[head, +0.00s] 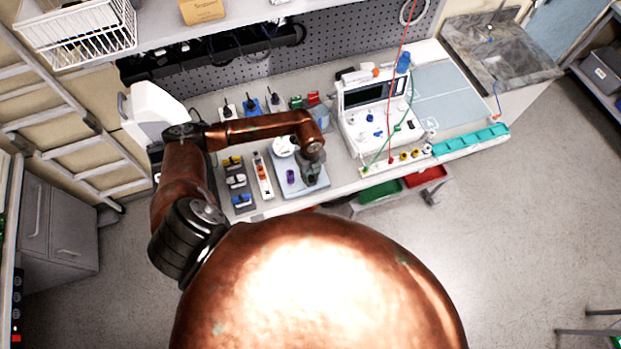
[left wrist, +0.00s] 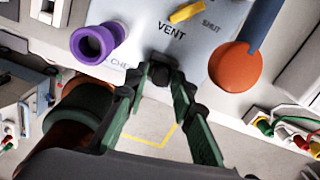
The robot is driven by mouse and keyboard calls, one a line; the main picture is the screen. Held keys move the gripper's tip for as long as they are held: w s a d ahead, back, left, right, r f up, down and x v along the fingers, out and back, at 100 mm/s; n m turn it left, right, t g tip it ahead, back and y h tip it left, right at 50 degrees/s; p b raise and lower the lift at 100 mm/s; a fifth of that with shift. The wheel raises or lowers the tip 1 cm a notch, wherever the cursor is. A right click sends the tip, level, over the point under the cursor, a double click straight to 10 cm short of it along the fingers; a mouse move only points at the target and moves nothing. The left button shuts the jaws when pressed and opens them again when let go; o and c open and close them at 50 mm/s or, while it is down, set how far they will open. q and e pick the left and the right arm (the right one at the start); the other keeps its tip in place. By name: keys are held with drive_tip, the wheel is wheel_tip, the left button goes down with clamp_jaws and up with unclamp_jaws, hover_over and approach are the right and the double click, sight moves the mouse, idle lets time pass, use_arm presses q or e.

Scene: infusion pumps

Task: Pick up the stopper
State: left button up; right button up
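My left gripper (head: 311,176) points down over a pale board (head: 318,187) on the bench. In the left wrist view, the green fingers of my left gripper (left wrist: 164,82) reach down to either side of a small dark piece (left wrist: 160,75), just below the printed word VENT. This piece may be the stopper; the fingers partly hide it, and I cannot tell whether they touch it. A purple ring-shaped piece (left wrist: 86,44) stands on the board to the left, also in the head view (head: 290,176). My right gripper is not in view.
An orange disc (left wrist: 235,68) with a blue rod is close on the right in the wrist view. A white pump-like device (head: 375,118) stands right of the board. Trays with small coloured parts (head: 236,181) lie to its left. Green and red bins (head: 380,191) sit below the bench edge.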

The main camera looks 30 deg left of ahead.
use_arm(q)
clamp_jaws()
drive_tip(key=shift+r, duration=0.1)
